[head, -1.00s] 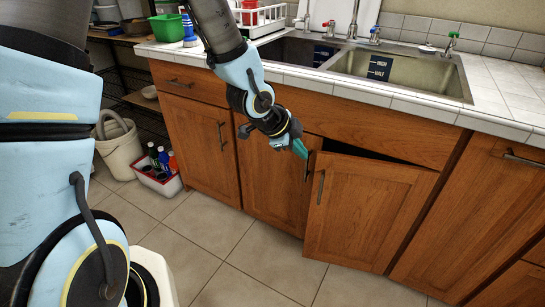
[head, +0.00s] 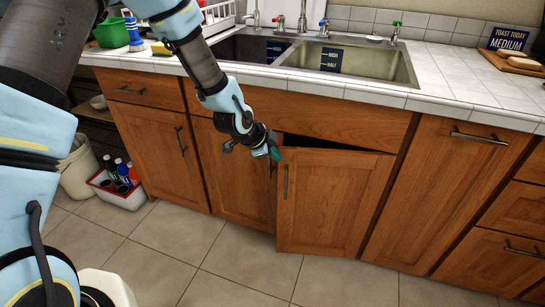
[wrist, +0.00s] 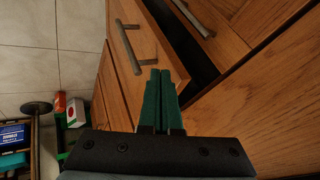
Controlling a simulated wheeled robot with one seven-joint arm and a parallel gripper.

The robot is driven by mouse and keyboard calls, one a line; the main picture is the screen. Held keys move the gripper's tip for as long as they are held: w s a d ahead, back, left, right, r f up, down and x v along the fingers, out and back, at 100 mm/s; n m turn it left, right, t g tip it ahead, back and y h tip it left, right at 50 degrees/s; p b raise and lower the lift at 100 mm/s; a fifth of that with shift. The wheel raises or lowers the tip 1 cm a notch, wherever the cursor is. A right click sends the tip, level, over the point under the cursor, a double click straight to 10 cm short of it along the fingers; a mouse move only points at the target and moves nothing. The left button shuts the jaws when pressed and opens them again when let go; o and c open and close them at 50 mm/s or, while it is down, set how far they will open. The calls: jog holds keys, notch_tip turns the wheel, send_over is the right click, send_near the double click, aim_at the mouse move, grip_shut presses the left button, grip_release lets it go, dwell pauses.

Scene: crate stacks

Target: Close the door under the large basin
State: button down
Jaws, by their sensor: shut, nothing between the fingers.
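The wooden door (head: 335,205) under the large basin (head: 385,68) stands ajar, with a dark gap along its top edge. Its bar handle (head: 286,182) is near its left edge, which is swung outward. My gripper (head: 276,153) is at the door's upper left corner, with its green fingers shut and empty. In the wrist view, the shut fingers (wrist: 160,75) lie over the edge of the ajar door (wrist: 118,80), beside the dark gap. I cannot tell whether they touch it. The door's handle (wrist: 129,47) also shows there.
The neighbouring left door (head: 235,185) is shut. A tall cabinet front (head: 440,190) and drawers (head: 495,262) are to the right. A red-rimmed bin of bottles (head: 122,192) and a pale bucket (head: 78,170) stand at left. The tiled floor in front is clear.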

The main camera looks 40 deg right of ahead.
jog(key=shift+w+d, duration=0.25)
jog(key=w+d, duration=0.3)
jog(key=shift+w+d, duration=0.15)
jog(key=shift+w, duration=0.15)
dwell(0.4)
